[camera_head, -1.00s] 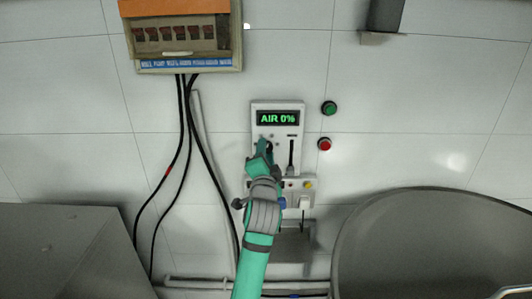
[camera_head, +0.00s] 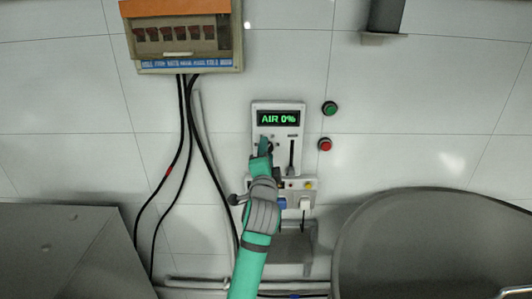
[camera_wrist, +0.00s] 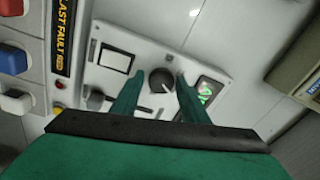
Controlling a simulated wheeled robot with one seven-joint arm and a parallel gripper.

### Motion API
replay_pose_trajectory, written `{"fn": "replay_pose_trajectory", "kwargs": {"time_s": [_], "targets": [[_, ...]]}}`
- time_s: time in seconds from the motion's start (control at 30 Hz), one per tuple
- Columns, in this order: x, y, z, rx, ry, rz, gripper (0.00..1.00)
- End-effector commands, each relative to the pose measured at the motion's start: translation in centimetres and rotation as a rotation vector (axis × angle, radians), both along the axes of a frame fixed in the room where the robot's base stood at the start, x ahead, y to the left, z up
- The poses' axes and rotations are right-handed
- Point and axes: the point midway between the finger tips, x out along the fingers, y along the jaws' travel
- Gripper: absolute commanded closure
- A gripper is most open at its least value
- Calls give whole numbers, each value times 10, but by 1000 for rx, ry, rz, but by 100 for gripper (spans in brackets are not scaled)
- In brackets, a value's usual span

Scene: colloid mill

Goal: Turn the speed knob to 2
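The control panel (camera_head: 258,108) is a pale upright box on the wall, with a display (camera_head: 278,118) reading "AIR 0%" in green. The speed knob (camera_wrist: 162,81) is dark and round with a light pointer mark; it shows in the wrist view. My gripper (camera_wrist: 159,78) is open, with one green finger on each side of the knob. I cannot tell whether the fingers touch it. In the head view my gripper (camera_head: 264,148) is at the panel's left side and hides the knob. The knob's scale numbers are not readable.
A slider slot (camera_head: 291,152) is right of my gripper on the panel. Green (camera_head: 329,108) and red (camera_head: 325,144) buttons are on the wall to the right. A large grey bowl (camera_head: 430,245) stands at lower right.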

Motion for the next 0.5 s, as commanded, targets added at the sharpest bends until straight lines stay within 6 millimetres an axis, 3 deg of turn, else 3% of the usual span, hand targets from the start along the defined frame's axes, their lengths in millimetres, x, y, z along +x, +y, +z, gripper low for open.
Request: {"fn": "replay_pose_trajectory", "kwargs": {"time_s": [0.37,0.5], "targets": [[-2,1,1,0,-3,1,49],[-15,2,0,-1,-4,1,49]]}}
